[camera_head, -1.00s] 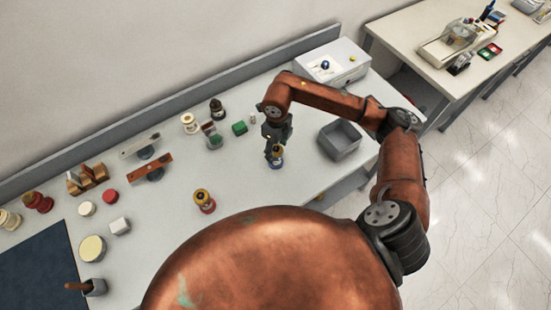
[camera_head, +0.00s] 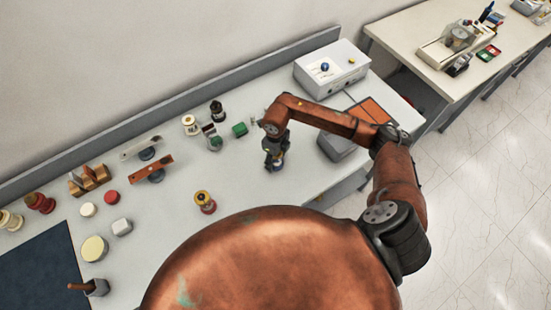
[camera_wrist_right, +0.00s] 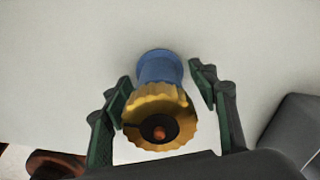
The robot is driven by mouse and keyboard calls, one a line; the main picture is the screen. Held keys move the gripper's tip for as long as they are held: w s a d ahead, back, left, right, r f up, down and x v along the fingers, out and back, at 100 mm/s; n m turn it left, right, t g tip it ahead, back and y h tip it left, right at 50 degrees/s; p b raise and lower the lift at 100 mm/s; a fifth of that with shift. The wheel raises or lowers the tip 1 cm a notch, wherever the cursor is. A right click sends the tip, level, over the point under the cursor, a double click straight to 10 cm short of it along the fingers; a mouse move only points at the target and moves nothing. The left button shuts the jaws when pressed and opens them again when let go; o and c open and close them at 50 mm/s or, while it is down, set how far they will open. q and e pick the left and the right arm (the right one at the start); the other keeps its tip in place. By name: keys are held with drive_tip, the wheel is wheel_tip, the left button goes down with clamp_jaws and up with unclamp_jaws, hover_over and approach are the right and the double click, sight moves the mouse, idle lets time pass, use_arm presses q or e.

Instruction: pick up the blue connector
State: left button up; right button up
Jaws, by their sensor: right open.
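The blue connector (camera_wrist_right: 160,66) stands between the two green-tipped fingers of my right gripper (camera_wrist_right: 159,90) in the right wrist view. It has a blue body, a ribbed gold collar and a dark centre with a copper-coloured tip. The fingers are open, one on each side of it, with a gap visible on both sides. In the head view my right gripper (camera_head: 273,163) points down at the table and mostly hides the connector. My left gripper is not in view.
A grey bin (camera_head: 338,143) stands right of the right gripper, partly behind my forearm. A similar red-based connector (camera_head: 204,202) stands to the left. The table (camera_head: 240,175) around the gripper is clear.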

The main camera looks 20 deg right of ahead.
drive_tip(key=shift+c, duration=0.5)
clamp_jaws()
